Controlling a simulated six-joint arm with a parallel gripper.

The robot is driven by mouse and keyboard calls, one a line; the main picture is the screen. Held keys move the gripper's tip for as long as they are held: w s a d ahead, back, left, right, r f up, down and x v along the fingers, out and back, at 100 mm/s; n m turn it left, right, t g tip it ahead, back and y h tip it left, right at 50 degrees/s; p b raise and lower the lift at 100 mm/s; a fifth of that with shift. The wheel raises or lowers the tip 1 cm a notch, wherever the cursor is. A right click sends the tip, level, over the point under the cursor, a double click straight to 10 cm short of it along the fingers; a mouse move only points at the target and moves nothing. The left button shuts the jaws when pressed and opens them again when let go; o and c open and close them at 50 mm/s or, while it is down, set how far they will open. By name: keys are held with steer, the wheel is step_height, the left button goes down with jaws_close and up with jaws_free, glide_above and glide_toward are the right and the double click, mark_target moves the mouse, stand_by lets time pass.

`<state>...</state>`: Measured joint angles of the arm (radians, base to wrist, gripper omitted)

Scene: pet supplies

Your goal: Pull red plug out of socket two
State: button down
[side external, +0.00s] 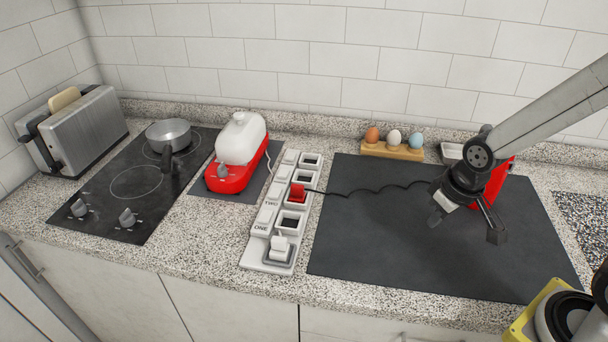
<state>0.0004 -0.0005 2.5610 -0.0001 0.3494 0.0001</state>
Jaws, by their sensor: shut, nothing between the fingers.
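The red plug (297,191) sits in a middle socket of the white power strip (252,262), near the "TWO" label. The small lettering does not show clearly which socket that label marks. A black wavy cord (362,190) runs right from the plug across the dark mat. My gripper (495,235) hangs over the right part of the mat, well to the right of the plug and not touching it. It is shut and empty. A white plug (280,246) stands in the nearest socket, and the socket between the two plugs looks empty.
A red and white appliance (236,160) stands left of the strip, by the black cooktop (115,205) with a pot (168,133). An egg holder (392,151) is behind the dark mat (370,250). A red object (497,180) is partly hidden behind my gripper. The mat's middle is clear apart from the cord.

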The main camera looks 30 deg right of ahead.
steer(key=c, duration=0.6)
jaws_free()
steer(key=shift+w, duration=0.2)
steer(key=shift+o, duration=0.6)
steer(key=shift+w+a+r, duration=0.1)
steer(key=shift+w, duration=0.2)
steer(key=n+y, duration=0.3)
steer(key=n, duration=0.6)
glide_above(298, 186)
steer(key=s+d, duration=0.2)
steer(key=shift+w+t, duration=0.1)
steer(key=shift+t, duration=0.2)
steer(key=shift+f, duration=0.2)
steer(key=shift+x, duration=3.85)
